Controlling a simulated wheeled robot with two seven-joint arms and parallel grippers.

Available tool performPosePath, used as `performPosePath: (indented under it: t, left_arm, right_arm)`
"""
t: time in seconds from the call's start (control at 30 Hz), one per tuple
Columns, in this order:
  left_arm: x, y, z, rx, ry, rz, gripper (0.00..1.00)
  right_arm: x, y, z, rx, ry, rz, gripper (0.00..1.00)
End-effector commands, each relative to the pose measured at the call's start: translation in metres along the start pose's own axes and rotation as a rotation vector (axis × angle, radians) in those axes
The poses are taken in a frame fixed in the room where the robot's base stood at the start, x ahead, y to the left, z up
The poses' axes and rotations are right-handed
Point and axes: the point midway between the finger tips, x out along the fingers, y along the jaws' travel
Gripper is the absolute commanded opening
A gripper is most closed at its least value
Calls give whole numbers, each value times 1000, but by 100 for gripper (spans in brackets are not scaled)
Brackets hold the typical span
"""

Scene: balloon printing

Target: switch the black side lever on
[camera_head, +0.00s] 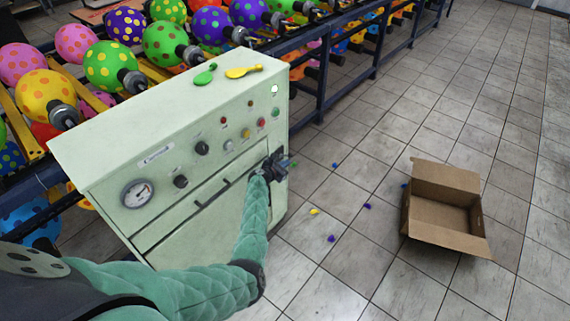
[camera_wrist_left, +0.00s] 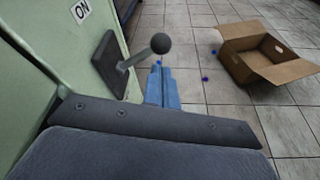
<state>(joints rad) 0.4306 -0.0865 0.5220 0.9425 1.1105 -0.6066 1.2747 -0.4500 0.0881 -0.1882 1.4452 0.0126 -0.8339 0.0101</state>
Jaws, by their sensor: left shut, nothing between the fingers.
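The black side lever shows in the left wrist view, with a dark mounting plate (camera_wrist_left: 108,63) on the cabinet's side, a short grey rod and a black ball knob (camera_wrist_left: 160,43). A white "ON" label (camera_wrist_left: 81,11) sits beyond the plate. My left gripper (camera_wrist_left: 161,72) is shut and empty, its blue fingertips close to the knob; I cannot tell whether they touch. In the head view my left gripper (camera_head: 288,163) is at the right side of the pale green machine (camera_head: 160,220), and the lever cannot be made out behind it. My right gripper is not in view.
An open cardboard box (camera_head: 440,212) stands on the tiled floor to the right, with several small deflated balloons scattered near it. Racks of inflated balloons (camera_head: 165,44) stand behind the machine. A yellow balloon (camera_head: 240,72) and a green one (camera_head: 204,76) lie on its top.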

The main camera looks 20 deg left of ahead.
Motion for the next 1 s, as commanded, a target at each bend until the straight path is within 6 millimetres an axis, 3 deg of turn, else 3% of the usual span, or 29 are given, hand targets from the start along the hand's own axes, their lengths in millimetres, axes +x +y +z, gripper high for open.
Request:
performPosePath:
  t: [0.5, 1.0]
  left_arm:
    - [-5, 4, 15, 2, 0, 1, 0]
    - [-5, 4, 16, 2, -1, 1, 0]
  right_arm:
    - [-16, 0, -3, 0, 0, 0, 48]
    - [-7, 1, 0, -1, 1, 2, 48]
